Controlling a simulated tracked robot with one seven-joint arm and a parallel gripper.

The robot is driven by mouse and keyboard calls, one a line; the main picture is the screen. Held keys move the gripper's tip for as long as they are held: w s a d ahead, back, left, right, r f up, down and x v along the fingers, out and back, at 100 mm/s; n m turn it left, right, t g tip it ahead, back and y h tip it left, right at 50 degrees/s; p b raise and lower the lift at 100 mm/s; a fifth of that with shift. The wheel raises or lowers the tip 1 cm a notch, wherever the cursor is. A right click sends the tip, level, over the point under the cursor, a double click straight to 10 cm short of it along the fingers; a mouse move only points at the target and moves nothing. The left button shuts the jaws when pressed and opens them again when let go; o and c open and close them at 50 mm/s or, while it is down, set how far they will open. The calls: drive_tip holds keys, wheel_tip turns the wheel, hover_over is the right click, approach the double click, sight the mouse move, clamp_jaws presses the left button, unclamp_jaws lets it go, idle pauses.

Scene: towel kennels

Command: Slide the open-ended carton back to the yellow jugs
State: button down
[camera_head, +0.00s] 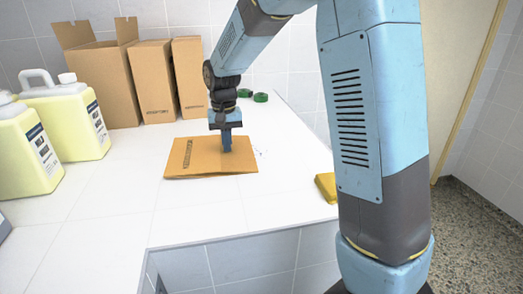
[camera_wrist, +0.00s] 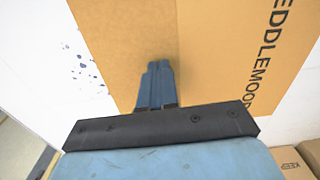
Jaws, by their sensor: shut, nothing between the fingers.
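A flat brown carton (camera_head: 200,160) with printed lettering lies on the white counter; whether its ends are open I cannot tell. Its brown face fills much of the wrist view (camera_wrist: 220,50). My gripper (camera_head: 227,147) points down over the carton's right part, its fingers together and empty. In the wrist view, the fingertips (camera_wrist: 158,66) are against or just above the cardboard; I cannot tell if they touch. Two pale-yellow jugs, a rear one (camera_head: 68,122) and a front one (camera_head: 22,155), stand on the counter left of the carton.
A tall carton with open top flaps (camera_head: 105,85) and two closed cartons (camera_head: 153,85) (camera_head: 188,80) stand along the back wall. Green rolls (camera_head: 260,97) lie behind my gripper. A yellow block (camera_head: 326,186) lies by the counter's right edge. Counter between jugs and flat carton is clear.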

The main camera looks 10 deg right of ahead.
sight(218, 151)
drive_tip(key=shift+a, duration=0.1)
drive_tip(key=shift+s+a+f, duration=0.1)
drive_tip(key=shift+a+f, duration=0.1)
drive_tip(key=shift+a, duration=1.2)
wheel_tip(218, 151, up, 8)
idle(0.5)
drive_tip(key=s+d+r+t, duration=0.3)
drive_tip(key=s+d+r, duration=0.4)
drive_tip(key=s+d, duration=0.65)
drive_tip(key=s+d+f+t, duration=0.1)
drive_tip(key=s+d, duration=0.2)
drive_tip(key=s, duration=0.4)
drive_tip(key=s+d+t, duration=0.1)
drive_tip(key=s+d, duration=0.3)
drive_tip(key=s, duration=0.3)
drive_tip(key=shift+s+d+f+t, duration=0.15)
drive_tip(key=shift+f+t, duration=0.15)
drive_tip(key=shift+f, duration=0.05)
